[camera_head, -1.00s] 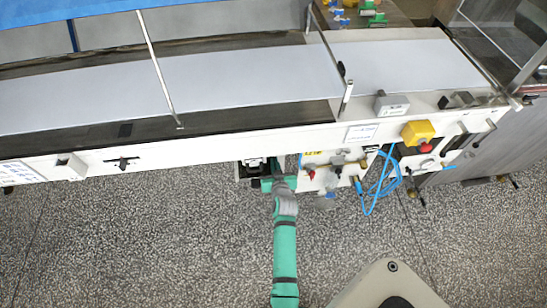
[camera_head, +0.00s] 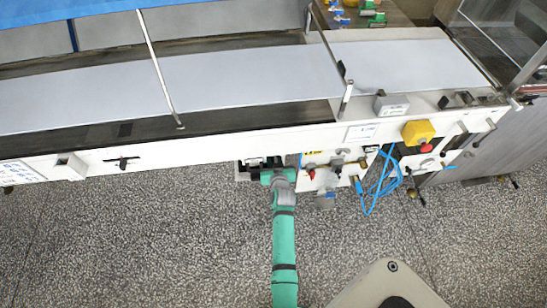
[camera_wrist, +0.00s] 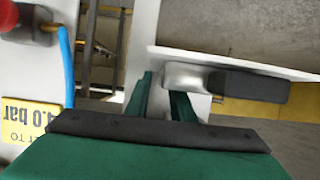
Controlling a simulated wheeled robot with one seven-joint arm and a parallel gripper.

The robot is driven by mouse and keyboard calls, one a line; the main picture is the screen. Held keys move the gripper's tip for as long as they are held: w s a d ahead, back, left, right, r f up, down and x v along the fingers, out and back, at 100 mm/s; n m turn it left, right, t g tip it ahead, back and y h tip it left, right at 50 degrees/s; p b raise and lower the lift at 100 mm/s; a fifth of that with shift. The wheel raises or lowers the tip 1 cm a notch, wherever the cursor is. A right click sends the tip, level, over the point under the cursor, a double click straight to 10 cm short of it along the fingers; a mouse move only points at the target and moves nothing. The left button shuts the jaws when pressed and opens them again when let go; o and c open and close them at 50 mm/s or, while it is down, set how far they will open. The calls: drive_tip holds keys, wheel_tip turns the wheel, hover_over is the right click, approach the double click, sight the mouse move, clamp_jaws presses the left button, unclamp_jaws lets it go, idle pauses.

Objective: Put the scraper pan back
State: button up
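A pale pan-like part, which I take for the scraper pan (camera_head: 242,173), shows as a small corner under the machine's front edge, left of my arm. In the wrist view a thin white plate edge (camera_wrist: 240,64) slants across the upper right, with a light grey block and dark grip (camera_wrist: 250,86) along it. My gripper (camera_wrist: 161,88) shows two green fingers standing apart, with a pale surface visible between them. The right fingertip meets or passes behind the grey block; I cannot tell if it touches. In the head view the fingers are hidden under the machine's edge.
The long white conveyor machine (camera_head: 100,165) overhangs my wrist. To the right are a valve panel (camera_head: 330,172), looped blue hose (camera_head: 380,185) and a yellow box with a red button (camera_head: 418,133). The speckled floor (camera_head: 150,245) in front is clear.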

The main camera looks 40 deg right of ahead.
drive_tip(key=shift+s+r, duration=0.1)
drive_tip(key=v, duration=1.2)
drive_tip(key=s+a+n+t+y, duration=0.1)
drive_tip(key=s+a, duration=0.5)
drive_tip(key=a, duration=0.5)
drive_tip(key=s+a+n+t+y, duration=0.1)
drive_tip(key=s+a+n, duration=0.1)
drive_tip(key=s+a, duration=0.65)
drive_tip(key=s+a+r+n+t+y, duration=0.2)
drive_tip(key=s+a+r+y, duration=0.3)
drive_tip(key=s+a+r, duration=0.8)
drive_tip(key=shift+a+r+n, duration=0.7)
drive_tip(key=shift+a+r, duration=0.25)
drive_tip(key=shift+a, duration=0.15)
